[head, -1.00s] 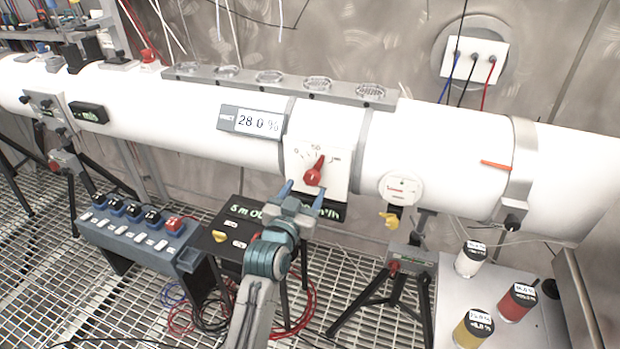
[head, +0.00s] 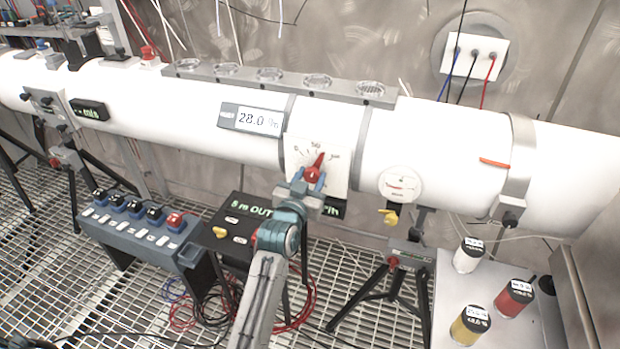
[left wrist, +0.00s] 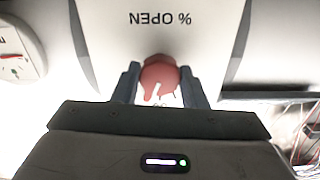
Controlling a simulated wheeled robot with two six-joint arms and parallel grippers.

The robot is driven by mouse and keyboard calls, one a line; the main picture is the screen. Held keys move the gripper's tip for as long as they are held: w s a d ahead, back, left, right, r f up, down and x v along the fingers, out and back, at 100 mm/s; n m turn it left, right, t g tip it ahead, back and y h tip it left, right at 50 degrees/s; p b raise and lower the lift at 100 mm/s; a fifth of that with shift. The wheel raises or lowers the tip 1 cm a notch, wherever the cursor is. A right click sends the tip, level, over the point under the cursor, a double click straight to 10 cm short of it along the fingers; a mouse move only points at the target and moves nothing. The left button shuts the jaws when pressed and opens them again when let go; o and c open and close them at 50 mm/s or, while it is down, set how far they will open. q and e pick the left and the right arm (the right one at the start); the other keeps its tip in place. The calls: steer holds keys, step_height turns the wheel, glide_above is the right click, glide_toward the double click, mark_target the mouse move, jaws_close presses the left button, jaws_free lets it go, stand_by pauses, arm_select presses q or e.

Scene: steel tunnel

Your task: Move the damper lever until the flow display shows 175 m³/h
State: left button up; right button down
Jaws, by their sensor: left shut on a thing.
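The red damper lever (head: 318,161) sits on a white dial plate (head: 334,182) on the white pipe. It points up and slightly right, near the 50 mark. My left gripper (head: 313,180) is shut on the lever's hub; in the left wrist view the blue-grey fingers stand on both sides of the red hub (left wrist: 159,76). The "% OPEN" lettering on the plate appears upside down there. The black flow display (head: 332,211) with green characters is below the plate, mostly hidden behind my gripper, so its number cannot be read. My right gripper is not in view.
A grey display (head: 250,119) on the pipe reads about 28.0 %. A round gauge (head: 400,184) with a yellow tap is to the right. A blue switch box (head: 140,230) stands left. Several capped jars, one red (head: 515,298), stand at the lower right.

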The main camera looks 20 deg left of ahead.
arm_select(q)
steer(key=shift+r+n+p, duration=0.2)
steer(key=shift+n+p, duration=0.4)
steer(key=shift+p, duration=0.05)
steer(key=shift+n, duration=0.4)
steer(key=shift+f+n+p, duration=0.1)
steer(key=shift+n+p, duration=0.2)
steer(key=shift+p, duration=0.05)
steer(key=o, duration=1)
steer(key=shift+c, duration=0.2)
steer(key=shift+f, duration=0.1)
